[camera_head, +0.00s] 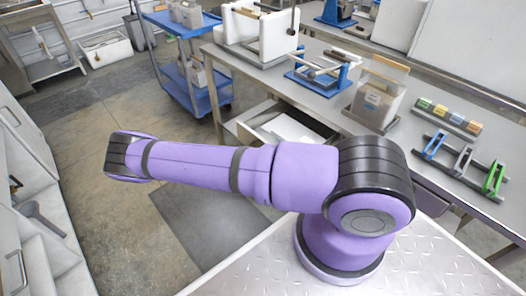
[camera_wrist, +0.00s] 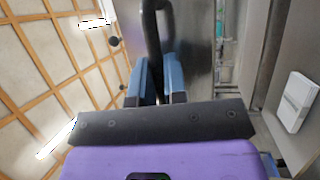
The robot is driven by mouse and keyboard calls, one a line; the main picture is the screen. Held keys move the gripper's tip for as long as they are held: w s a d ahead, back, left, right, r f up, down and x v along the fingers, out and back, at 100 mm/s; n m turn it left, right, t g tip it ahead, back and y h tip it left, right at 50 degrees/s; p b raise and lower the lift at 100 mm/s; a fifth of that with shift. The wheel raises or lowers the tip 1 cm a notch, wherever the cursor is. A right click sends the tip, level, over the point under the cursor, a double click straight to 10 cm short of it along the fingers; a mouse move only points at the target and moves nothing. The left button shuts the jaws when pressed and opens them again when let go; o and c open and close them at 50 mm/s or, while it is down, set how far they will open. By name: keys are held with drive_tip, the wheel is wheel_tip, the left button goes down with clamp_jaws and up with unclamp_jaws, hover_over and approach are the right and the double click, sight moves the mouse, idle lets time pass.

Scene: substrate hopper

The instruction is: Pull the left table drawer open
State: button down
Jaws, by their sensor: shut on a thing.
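The left table drawer (camera_head: 262,112) is in the head view, under the left part of the grey table (camera_head: 335,98). It stands out from the table, with its pale inside showing; my arm hides part of it. In the wrist view, a dark bar handle (camera_wrist: 152,32) runs between the blue fingertips of my gripper (camera_wrist: 157,84). The gripper is shut on this handle, in front of a grey metal surface (camera_wrist: 190,35). The gripper is not visible in the head view, where only my purple arm shows.
A blue cart (camera_head: 190,75) stands left of the table. On the table are a white frame fixture (camera_head: 258,32), a blue stand (camera_head: 322,70), a clear hopper box (camera_head: 377,95) and small coloured blocks (camera_head: 448,115). Open floor (camera_head: 110,215) lies at the left.

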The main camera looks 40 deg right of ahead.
drive_tip(key=shift+a, duration=0.3)
drive_tip(key=c, duration=1.2)
unclamp_jaws()
drive_tip(key=v, duration=1)
drive_tip(key=shift+w+a+f, duration=0.15)
drive_tip(key=shift+a, duration=0.2)
